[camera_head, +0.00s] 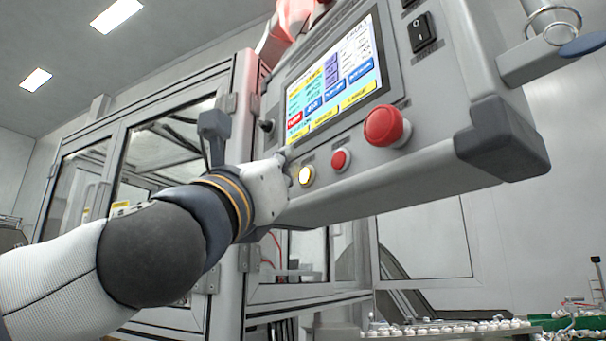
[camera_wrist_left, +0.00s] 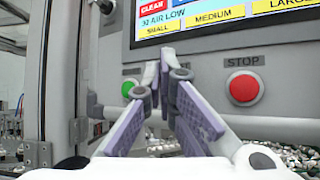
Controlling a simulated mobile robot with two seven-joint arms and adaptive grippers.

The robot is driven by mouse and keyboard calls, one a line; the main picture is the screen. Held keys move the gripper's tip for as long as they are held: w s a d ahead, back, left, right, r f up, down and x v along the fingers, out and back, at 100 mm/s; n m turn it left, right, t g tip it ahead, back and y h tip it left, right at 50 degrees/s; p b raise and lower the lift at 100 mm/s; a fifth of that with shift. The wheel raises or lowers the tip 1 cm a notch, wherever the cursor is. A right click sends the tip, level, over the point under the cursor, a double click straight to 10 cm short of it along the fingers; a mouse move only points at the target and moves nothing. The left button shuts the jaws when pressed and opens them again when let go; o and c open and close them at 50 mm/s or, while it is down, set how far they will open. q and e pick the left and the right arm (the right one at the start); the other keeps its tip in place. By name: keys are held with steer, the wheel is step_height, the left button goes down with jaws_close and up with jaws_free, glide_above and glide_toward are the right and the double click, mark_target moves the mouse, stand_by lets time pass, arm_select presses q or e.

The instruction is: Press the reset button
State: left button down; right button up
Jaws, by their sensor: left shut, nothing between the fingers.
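The grey control panel (camera_head: 430,165) carries a row of buttons below its screen. A pale lit button (camera_head: 306,175) and a red button (camera_head: 340,160) show in the head view; no reset label is readable. In the left wrist view, a green button (camera_wrist_left: 131,88) is left of the fingers and the red button marked STOP (camera_wrist_left: 243,88) is right of them. My left gripper (camera_head: 286,162) is shut and empty, close to the panel just left of the pale button. In the wrist view its fingertips (camera_wrist_left: 167,60) cover the space between green and red. Contact cannot be told.
A large red mushroom button (camera_head: 384,126) stands out right of the small red one. The touchscreen (camera_head: 335,75) is above the row, and a black rocker switch (camera_head: 421,33) is at upper right. A framed glass enclosure (camera_head: 150,150) stands behind my left arm.

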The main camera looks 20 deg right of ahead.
stand_by(0.5)
arm_select(q)
steer(key=shift+d, duration=0.45)
stand_by(0.3)
steer(key=shift+a, duration=0.5)
steer(key=shift+s+a, duration=0.2)
steer(key=shift+a, duration=0.75)
steer(key=shift+s+a, duration=0.2)
steer(key=shift+a, duration=0.8)
steer(key=shift+s+a, duration=0.2)
steer(key=shift+a, duration=0.75)
